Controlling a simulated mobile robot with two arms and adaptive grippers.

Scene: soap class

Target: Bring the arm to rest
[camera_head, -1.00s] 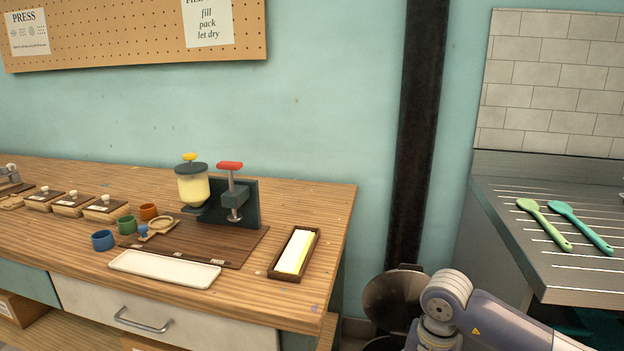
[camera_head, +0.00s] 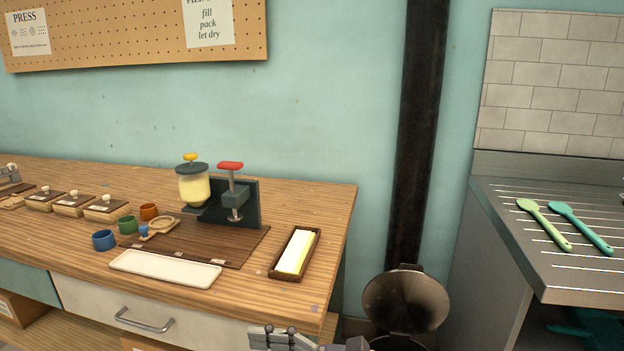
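My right gripper (camera_head: 268,338) shows only in part at the bottom edge, in front of the wooden bench's drawer. Its grey and dark linkage is cut off by the frame, and I cannot tell whether its fingers are open or shut. I see nothing held in the visible part. My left gripper cannot be made out in the view.
The wooden bench (camera_head: 330,212) carries a press (camera_head: 237,203), a white tray (camera_head: 165,268), a dark box with pale and yellow contents (camera_head: 295,252) and several small cups. An open-lidded bin (camera_head: 405,302) stands right of it. Two spatulas (camera_head: 580,226) lie on the metal drainer.

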